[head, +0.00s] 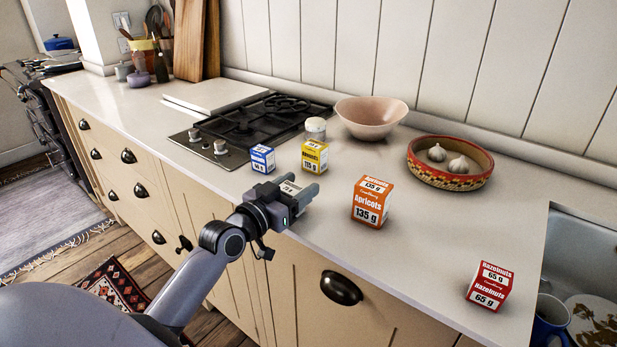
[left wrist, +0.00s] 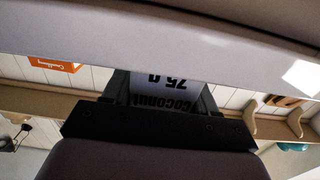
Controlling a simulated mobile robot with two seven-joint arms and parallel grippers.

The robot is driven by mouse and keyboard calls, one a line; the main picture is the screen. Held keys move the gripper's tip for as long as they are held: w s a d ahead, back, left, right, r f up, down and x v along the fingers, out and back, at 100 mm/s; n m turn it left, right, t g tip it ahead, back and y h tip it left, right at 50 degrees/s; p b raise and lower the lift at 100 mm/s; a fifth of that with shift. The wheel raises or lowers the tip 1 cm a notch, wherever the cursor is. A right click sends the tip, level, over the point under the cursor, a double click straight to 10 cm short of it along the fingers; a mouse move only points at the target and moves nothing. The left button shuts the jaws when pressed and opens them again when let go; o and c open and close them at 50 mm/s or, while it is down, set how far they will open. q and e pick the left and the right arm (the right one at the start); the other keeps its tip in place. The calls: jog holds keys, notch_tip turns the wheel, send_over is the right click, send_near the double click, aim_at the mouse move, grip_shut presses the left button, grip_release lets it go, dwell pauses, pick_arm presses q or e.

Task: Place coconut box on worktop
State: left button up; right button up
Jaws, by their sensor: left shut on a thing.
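My left gripper (head: 304,188) is shut on the coconut box, at the front part of the worktop (head: 420,240). In the head view only a small pale patch of the coconut box (head: 289,187) shows between the fingers. In the left wrist view the coconut box (left wrist: 162,92) is white with black upside-down lettering, "Coconut 75 g", and sits between both fingers. The worktop's front edge (left wrist: 160,48) crosses that view and hides part of the box. I cannot tell whether the box touches the worktop. My right gripper is not in view.
Blue (head: 262,159) and yellow (head: 314,156) boxes stand behind the gripper. An orange apricots box (head: 370,203) stands to its right, a red hazelnuts box (head: 490,286) near the sink. A jar (head: 315,129), pink bowl (head: 371,115), garlic dish (head: 450,180) and hob (head: 240,125) are farther back.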

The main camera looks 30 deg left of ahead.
pick_arm(q)
jog(key=shift+w+d+r+p, duration=0.1)
jog(key=shift+w+p, duration=0.2)
jog(key=shift+w, duration=0.75)
jog(key=shift+w+d+r+p, duration=0.1)
jog(key=shift+w+p, duration=0.15)
jog(key=shift+w, duration=0.75)
jog(key=shift+f, duration=0.1)
jog(key=shift+f, duration=0.2)
jog(key=o, duration=1.1)
